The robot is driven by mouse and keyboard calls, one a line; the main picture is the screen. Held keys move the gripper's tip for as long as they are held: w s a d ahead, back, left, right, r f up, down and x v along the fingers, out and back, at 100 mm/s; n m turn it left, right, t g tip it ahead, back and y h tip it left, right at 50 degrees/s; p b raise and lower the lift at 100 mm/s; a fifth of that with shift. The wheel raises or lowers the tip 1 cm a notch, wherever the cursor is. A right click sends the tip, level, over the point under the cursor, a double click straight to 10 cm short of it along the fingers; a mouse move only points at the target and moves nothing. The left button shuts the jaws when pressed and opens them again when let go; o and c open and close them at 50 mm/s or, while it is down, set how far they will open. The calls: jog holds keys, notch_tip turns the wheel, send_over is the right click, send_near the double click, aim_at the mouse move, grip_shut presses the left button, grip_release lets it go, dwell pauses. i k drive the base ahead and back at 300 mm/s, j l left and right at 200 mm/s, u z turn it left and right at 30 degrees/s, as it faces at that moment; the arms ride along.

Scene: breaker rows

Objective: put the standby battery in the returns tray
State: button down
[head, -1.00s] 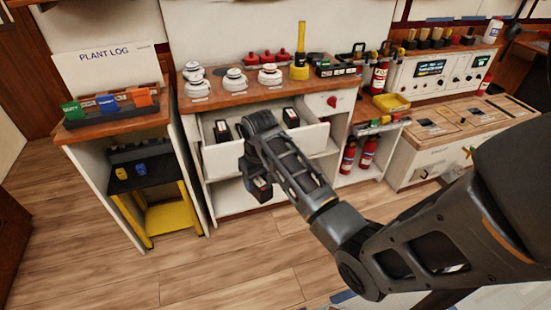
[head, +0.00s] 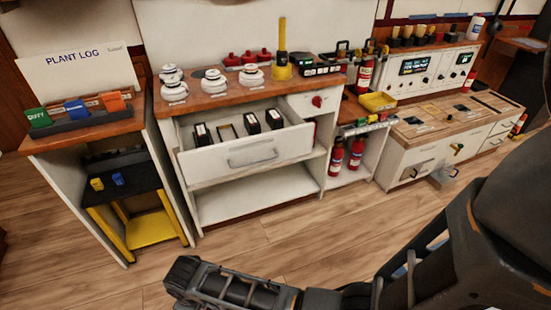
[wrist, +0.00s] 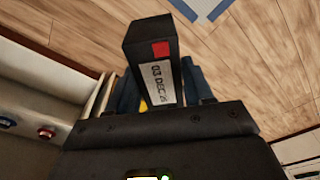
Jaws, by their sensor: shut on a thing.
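My gripper (wrist: 160,88) is shut on a black block-shaped battery (wrist: 148,48). The battery has a red square and a white label that seems to read "03 DEC" with more after it. In the head view my arm reaches across the bottom of the picture, in front of the cabinet; the fingers and battery do not show there. An open white drawer (head: 245,158) holds several black batteries, such as one at its right (head: 274,119), with an empty yellowish-framed slot (head: 227,131) among them. A yellow tray (head: 378,101) lies on the right-hand counter; I cannot read any tray name.
Detectors (head: 171,85) and a yellow tool (head: 282,60) stand on the cabinet top. Red extinguishers (head: 336,157) stand on a shelf below the yellow tray. A black-topped yellow step stool (head: 125,180) is at the left. The wooden floor (head: 110,285) in front is clear.

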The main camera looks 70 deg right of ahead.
aim_at(377, 103)
jog(key=k+l, duration=0.15)
jog(key=l, duration=0.35)
jog(key=k+l+z, duration=0.1)
jog(key=l, duration=0.45)
jog(key=k+l, duration=0.15)
jog(key=l, duration=0.35)
jog(key=k+l+z, duration=0.1)
jog(key=l, duration=0.45)
jog(key=l+z, duration=0.1)
jog(key=l, duration=1.35)
jog(key=k, duration=0.05)
